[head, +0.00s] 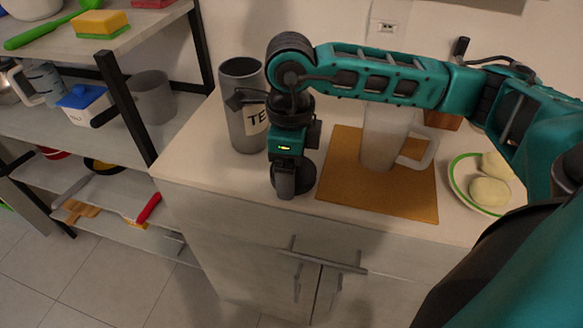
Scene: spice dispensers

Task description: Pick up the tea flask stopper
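The tea flask (240,125) is a tall grey cylinder with a partly covered "TE…" label. It stands upright at the counter's left side, and its top looks dark and open. My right gripper (285,188) points down just right of the flask, low over the counter. A dark rounded shape (307,170) shows beside and behind its fingers. It may be the stopper, but the gripper covers much of it. I cannot tell whether the fingers are open or hold it. My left gripper is not in view.
A translucent mug (381,138) stands on a brown board (408,194) right of the gripper. A green-rimmed plate (460,184) with pale round pieces is farther right. A shelf rack (124,97) stands left. The counter's front-left strip is clear.

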